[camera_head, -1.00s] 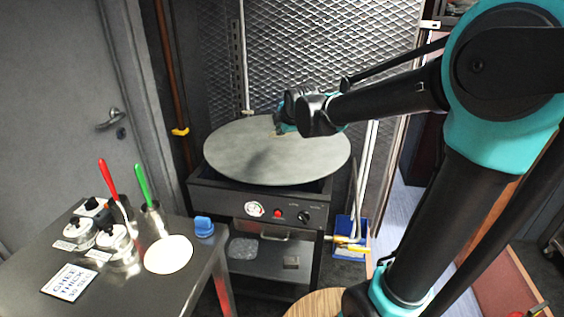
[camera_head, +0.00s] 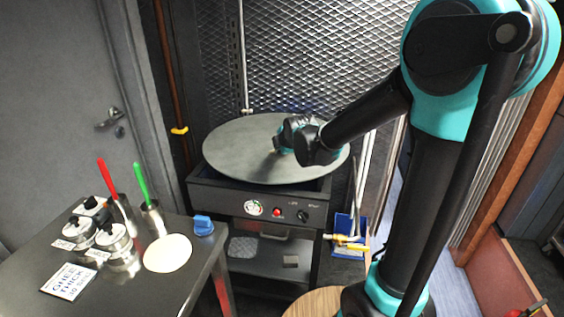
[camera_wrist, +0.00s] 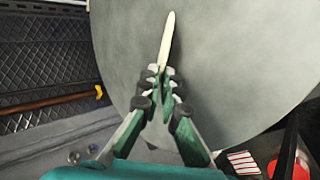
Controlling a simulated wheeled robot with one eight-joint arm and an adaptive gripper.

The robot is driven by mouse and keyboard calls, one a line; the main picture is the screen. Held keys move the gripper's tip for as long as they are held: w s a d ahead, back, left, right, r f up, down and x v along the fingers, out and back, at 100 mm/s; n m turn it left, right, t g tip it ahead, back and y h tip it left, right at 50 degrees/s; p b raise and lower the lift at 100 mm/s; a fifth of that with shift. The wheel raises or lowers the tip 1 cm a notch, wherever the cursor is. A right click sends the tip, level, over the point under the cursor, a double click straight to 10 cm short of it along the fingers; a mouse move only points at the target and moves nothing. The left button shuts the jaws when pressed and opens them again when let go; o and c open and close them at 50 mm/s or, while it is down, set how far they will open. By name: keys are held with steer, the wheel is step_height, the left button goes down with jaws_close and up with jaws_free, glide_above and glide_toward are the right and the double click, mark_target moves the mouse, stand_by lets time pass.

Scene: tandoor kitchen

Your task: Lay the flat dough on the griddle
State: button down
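The flat dough (camera_head: 168,253), as I take the pale round disc to be, lies on the steel table at lower left in the head view. The griddle (camera_head: 235,150) is a wide grey round plate on a dark stand; it also fills much of the wrist view (camera_wrist: 245,70). My gripper (camera_head: 276,148) is low over the griddle's right part, away from the disc. In the wrist view my gripper (camera_wrist: 162,76) has its fingertips close together on a slim pale strip (camera_wrist: 167,38), possibly a wooden spatula. Whether the strip touches the griddle is unclear.
A mesh screen (camera_head: 310,60) stands behind the griddle. A blue holder (camera_head: 347,236) hangs at the stand's right.

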steer(key=c, duration=1.9)
jaws_free()
steer(key=shift+v, duration=4.05)
step_height(320, 180, up, 8)
steer(key=s, duration=0.2)
steer(key=s+d+f+m+g+h, duration=0.1)
steer(key=s+d+f+m, duration=0.5)
steer(key=f, duration=0.3)
steer(key=s+d+f+m+g+h, duration=0.1)
steer(key=s+d+f+m+g, duration=0.1)
steer(key=s+d+f+m, duration=0.4)
steer(key=s+d+f+m+g+h, duration=0.1)
steer(key=s+d+f+m, duration=0.5)
steer(key=f, duration=0.6)
steer(key=shift+s+d+m+g, duration=0.15)
steer(key=shift+s+m+g, duration=0.2)
steer(key=shift+s+m, duration=0.45)
steer(key=shift+s+d+m+g, duration=0.15)
steer(key=shift+s+m+g, duration=0.3)
steer(key=shift+m, duration=0.55)
